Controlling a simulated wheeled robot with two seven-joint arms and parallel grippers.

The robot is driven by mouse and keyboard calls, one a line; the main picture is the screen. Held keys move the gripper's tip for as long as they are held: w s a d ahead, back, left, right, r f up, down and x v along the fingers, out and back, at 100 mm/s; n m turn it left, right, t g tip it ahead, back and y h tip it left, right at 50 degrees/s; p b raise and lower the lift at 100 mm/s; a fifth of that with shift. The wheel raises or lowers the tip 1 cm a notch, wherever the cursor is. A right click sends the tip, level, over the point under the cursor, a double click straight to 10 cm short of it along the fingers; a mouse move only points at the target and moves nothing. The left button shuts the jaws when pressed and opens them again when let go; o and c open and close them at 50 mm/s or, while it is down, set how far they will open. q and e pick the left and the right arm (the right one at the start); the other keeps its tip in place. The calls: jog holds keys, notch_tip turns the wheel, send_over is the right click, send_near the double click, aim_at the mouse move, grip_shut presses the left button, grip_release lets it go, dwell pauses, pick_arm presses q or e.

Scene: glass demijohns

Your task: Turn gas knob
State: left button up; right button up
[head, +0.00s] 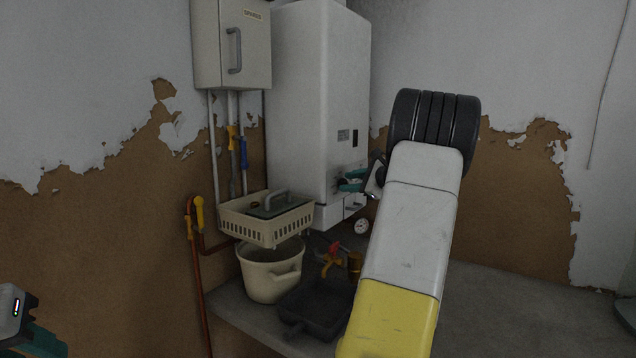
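My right gripper (350,181), with teal fingers, is at the lower front of the white boiler (316,100). My own forearm and wrist partly cover it. I cannot tell whether its fingers are apart or touch the boiler. No knob shows clearly at the fingers. A yellow valve handle (198,213) sits on the copper pipe at the left. A yellow handle (232,137) and a blue handle (243,152) are on the pipes under the wall cabinet. My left gripper (42,341) shows only partly at the bottom left corner, and its fingertips are unclear.
A cream basket (262,226) with a lidded item hangs above a cream bucket (270,272). A dark pan (312,308), a red and yellow valve (331,260) and a round gauge (361,226) are nearby. The grey counter (500,305) is clear at right. A wall cabinet (231,45) is upper left.

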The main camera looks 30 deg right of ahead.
jog(key=shift+s+d, duration=0.1)
jog(key=shift+s, duration=0.05)
jog(key=v, duration=0.7)
jog(key=shift+s, duration=0.3)
jog(key=shift+r, duration=0.1)
jog(key=s+a+f+n+g+y, duration=0.1)
jog(key=s+a+n+g+y, duration=0.3)
jog(key=a, duration=0.9)
jog(key=a+n+g+h, duration=0.15)
jog(key=a+n, duration=0.45)
jog(key=a, duration=0.8)
jog(key=s+a+f+n+g+h, duration=0.1)
jog(key=s+a+f+n, duration=0.3)
jog(key=s+a+n, duration=0.3)
jog(key=s+a+f+n+g+h, duration=0.2)
jog(key=s+a+n, duration=0.5)
jog(key=s, duration=0.5)
jog(key=shift+s+f+n, duration=0.35)
jog(key=shift+f+n, duration=0.15)
jog(key=shift+f, duration=0.4)
